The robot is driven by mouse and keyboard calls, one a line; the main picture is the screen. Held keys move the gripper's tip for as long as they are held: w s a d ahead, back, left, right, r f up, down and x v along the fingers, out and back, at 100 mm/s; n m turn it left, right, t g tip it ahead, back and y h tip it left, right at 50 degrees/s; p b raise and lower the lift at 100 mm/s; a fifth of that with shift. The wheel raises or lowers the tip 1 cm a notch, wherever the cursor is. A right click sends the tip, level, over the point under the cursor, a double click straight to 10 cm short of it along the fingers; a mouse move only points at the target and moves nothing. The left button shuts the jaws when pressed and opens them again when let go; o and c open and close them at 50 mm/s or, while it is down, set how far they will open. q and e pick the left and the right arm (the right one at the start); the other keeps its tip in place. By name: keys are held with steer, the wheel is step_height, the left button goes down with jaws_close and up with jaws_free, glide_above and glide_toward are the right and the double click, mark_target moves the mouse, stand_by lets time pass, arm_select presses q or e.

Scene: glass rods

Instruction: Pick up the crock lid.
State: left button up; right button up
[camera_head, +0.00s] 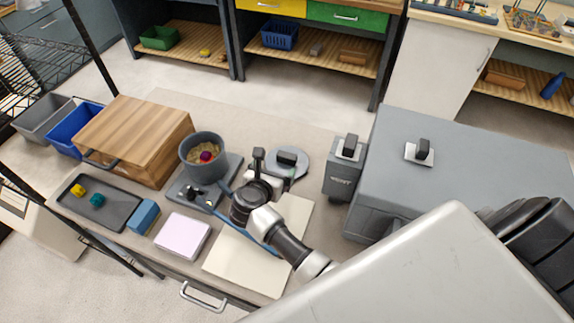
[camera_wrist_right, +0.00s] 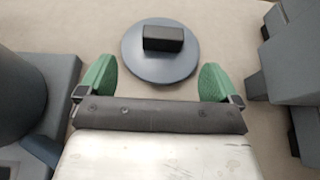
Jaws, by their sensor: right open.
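The crock lid (camera_head: 300,172) is a round grey-blue disc with a black block handle, lying flat on the table right of the crock. It also shows in the right wrist view (camera_wrist_right: 160,72), ahead of my gripper with the handle on top. The grey crock (camera_head: 190,171) stands open on a grey base with food inside. My right gripper (camera_head: 272,168) is just left of and in front of the lid. In the right wrist view my right gripper (camera_wrist_right: 157,80) is open, its green fingertips wide apart at the near side of the lid, nothing between them. My left gripper is out of view.
A small grey box with a black handle (camera_head: 343,178) and a large grey block (camera_head: 450,155) stand right of the lid. A wooden box (camera_head: 135,140), a dark tray (camera_head: 100,205), a blue block (camera_head: 143,216) and a pale board (camera_head: 235,262) occupy the table.

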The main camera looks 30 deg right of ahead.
mark_target(286, 156)
steer(key=b+x, duration=0.1)
steer(key=x, duration=0.4)
steer(key=shift+d, duration=0.15)
steer(key=b+x, duration=0.1)
steer(key=x, duration=0.2)
steer(key=shift+w+d+b, duration=0.1)
steer(key=shift+d+b, duration=0.2)
steer(key=shift+w+d+f, duration=0.15)
steer(key=shift+w+d, duration=0.15)
steer(key=shift+a, duration=0.1)
